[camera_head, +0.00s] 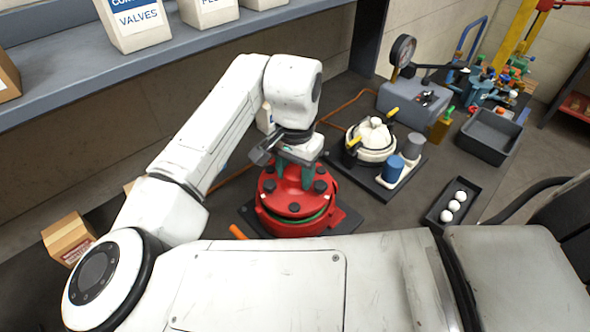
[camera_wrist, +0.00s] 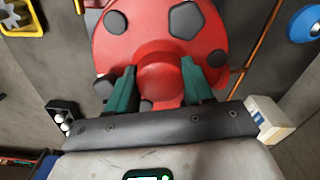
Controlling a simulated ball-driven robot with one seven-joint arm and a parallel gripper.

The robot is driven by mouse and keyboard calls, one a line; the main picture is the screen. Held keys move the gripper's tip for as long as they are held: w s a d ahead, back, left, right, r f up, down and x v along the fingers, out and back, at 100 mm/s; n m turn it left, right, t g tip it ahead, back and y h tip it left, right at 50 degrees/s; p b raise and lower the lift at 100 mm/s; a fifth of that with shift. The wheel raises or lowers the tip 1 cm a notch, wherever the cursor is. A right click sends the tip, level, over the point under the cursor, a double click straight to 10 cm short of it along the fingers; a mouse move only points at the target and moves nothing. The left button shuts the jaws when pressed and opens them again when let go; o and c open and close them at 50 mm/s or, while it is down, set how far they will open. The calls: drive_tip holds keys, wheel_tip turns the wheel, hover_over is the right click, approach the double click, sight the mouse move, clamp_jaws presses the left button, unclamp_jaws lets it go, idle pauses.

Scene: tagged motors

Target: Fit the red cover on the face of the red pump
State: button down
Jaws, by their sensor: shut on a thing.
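The red cover (camera_head: 283,197) is a round disc with several dark bolt heads. It sits over the red pump (camera_head: 275,226), with a green ring showing between them at the front. In the wrist view the cover (camera_wrist: 145,35) fills the upper middle and hides the pump face. My gripper (camera_head: 293,172) is above it, its green fingers closed on the raised red boss at the cover's middle. The fingers also show in the wrist view (camera_wrist: 160,80). Whether the cover is fully seated all round, I cannot tell.
A white-topped pump (camera_head: 373,140) with yellow handles stands on a dark plate to the right, beside a blue cylinder (camera_head: 394,168). A black tray (camera_head: 434,217) holds white balls. A grey bin (camera_head: 490,137) is farther right. An orange-handled tool (camera_head: 238,232) lies left of the pump.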

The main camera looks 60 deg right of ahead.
drive_tip(key=shift+f+b, duration=0.75)
drive_tip(key=shift+f, duration=0.55)
drive_tip(key=shift+c, duration=1.8)
unclamp_jaws()
drive_tip(key=shift+f, duration=0.1)
wheel_tip(320, 180, up, 6)
drive_tip(key=p, duration=0.5)
drive_tip(key=shift+p, duration=0.35)
wheel_tip(320, 180, up, 11)
drive_tip(key=b, duration=0.1)
drive_tip(key=shift+b, duration=0.35)
